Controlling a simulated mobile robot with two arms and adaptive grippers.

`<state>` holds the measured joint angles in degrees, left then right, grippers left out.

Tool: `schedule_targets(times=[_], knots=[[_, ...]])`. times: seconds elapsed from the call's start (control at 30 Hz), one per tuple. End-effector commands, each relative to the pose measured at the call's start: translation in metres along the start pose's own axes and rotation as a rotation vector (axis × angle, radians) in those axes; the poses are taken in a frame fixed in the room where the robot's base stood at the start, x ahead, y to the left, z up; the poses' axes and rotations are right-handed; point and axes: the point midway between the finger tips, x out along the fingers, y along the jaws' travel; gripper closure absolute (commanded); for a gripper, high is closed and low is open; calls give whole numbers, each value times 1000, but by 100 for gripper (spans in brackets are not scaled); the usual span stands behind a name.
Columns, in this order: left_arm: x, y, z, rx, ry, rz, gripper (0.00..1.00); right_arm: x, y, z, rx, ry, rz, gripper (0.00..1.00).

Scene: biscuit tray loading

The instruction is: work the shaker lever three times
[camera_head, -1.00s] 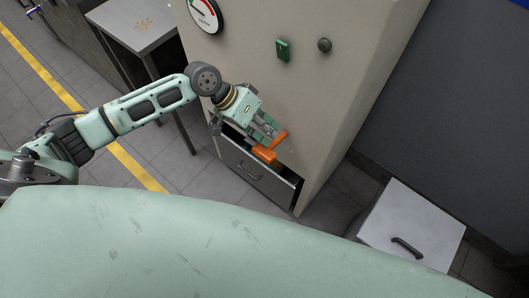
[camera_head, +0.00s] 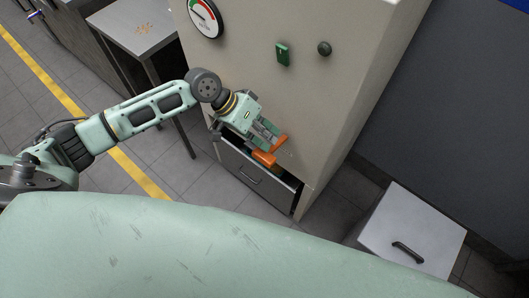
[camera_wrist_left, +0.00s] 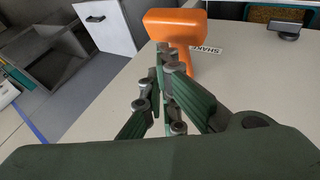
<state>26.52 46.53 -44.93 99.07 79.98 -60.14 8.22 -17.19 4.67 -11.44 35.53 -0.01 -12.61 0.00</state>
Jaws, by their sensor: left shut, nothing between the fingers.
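The shaker lever is orange, with a thick grip (camera_head: 263,158) and a thinner arm; it stands out from the front of a beige machine cabinet (camera_head: 330,110). In the left wrist view the orange lever (camera_wrist_left: 175,24) is just beyond my fingertips, beside a label reading "SHAKE" (camera_wrist_left: 207,50). My left gripper (camera_head: 270,139) is at the lever, its fingers shut with nothing between them; the wrist view shows the fingertips (camera_wrist_left: 166,62) together in front of the lever. Whether they touch it I cannot tell. My right gripper is not in view.
An open drawer (camera_head: 258,176) sits below the lever. A round gauge (camera_head: 204,17), a green switch (camera_head: 282,54) and a dark knob (camera_head: 324,48) are on the cabinet front. A grey table (camera_head: 140,30) stands left. A white box with a black handle (camera_head: 412,232) stands right.

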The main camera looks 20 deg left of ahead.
Motion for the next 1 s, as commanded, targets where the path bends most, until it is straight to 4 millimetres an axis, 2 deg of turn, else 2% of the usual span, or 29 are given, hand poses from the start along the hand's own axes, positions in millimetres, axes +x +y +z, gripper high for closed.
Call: schedule_targets(times=[1.0], knots=[[6, -4, 4, 0, 0, 0, 100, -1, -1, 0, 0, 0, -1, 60]])
